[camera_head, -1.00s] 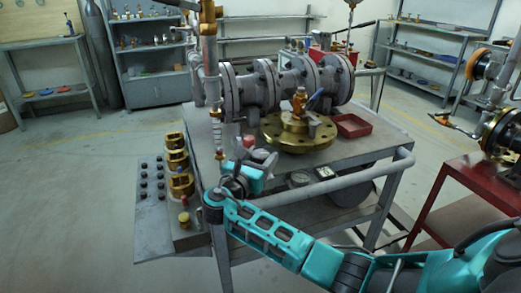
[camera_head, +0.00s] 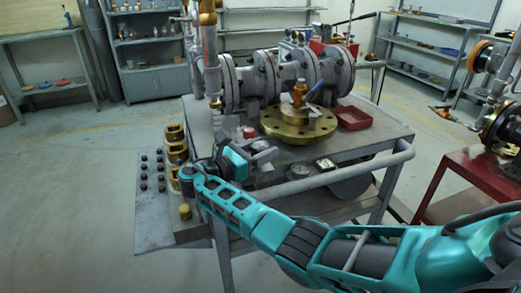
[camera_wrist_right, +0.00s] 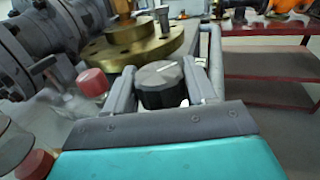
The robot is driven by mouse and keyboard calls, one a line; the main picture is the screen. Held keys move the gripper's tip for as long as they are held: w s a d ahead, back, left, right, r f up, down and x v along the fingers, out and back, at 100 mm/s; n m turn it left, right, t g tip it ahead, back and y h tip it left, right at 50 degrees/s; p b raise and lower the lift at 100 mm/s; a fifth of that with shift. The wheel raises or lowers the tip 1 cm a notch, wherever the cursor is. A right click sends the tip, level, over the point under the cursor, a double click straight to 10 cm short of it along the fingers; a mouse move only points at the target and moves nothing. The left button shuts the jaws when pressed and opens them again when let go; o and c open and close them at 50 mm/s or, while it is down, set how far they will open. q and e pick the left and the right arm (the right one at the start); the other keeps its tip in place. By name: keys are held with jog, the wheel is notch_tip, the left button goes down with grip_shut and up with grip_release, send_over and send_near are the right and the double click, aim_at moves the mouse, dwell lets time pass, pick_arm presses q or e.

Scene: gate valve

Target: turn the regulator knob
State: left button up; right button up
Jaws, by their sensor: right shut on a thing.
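The regulator knob (camera_wrist_right: 160,84) is black, with a ribbed rim and a white line on its top, in the right wrist view. The two grey fingers of my right gripper (camera_wrist_right: 158,72) stand on either side of it, shut on it. In the head view my right gripper (camera_head: 263,149) reaches over the front left of the cart top, its teal hand (camera_head: 235,161) behind the fingers. The knob is hard to make out there among the fingers. My left gripper is not in view.
A red knob (camera_wrist_right: 92,82) stands left of the fingers in the wrist view. Flanged pipework (camera_head: 285,78) and a brass flange (camera_head: 298,124) lie behind. A red tray (camera_head: 353,118), a gauge (camera_head: 325,164) and the cart's front handle rail (camera_head: 335,177) are to the right.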

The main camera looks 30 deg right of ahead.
jog(key=shift+f, duration=0.1)
jog(key=o, duration=0.9)
jog(key=shift+o, duration=0.2)
jog(key=s+a, duration=0.1)
jog(key=a, duration=1.1)
jog(key=shift+s+a, duration=0.15)
jog(key=shift+a, duration=0.25)
